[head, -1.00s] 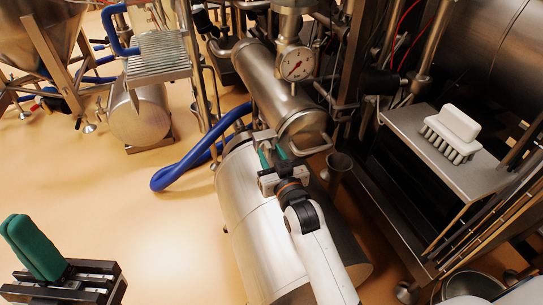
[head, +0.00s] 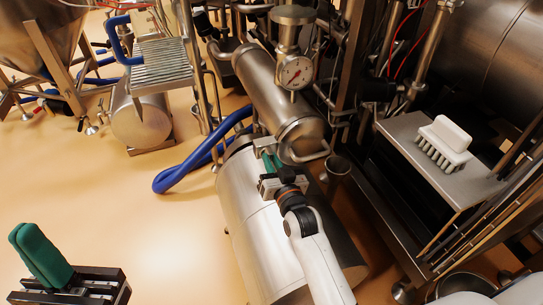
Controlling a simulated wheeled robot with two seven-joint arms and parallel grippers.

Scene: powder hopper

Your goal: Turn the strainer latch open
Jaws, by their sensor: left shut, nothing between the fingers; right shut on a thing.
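The strainer (head: 280,90) is a steel cylinder slanting down toward me, with a flanged end cap. The latch, a bent metal handle (head: 308,157), crosses the lower side of that end. My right gripper (head: 271,161) is at the left end of this handle, its green fingers shut on the latch. The fingers and gripper body hide the exact contact. My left gripper (head: 40,255), with green fingers together and empty, is at the lower left, far from the strainer.
A large steel cylinder (head: 245,205) lies under my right gripper. A white brush (head: 444,143) rests on a metal shelf (head: 400,126) at right.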

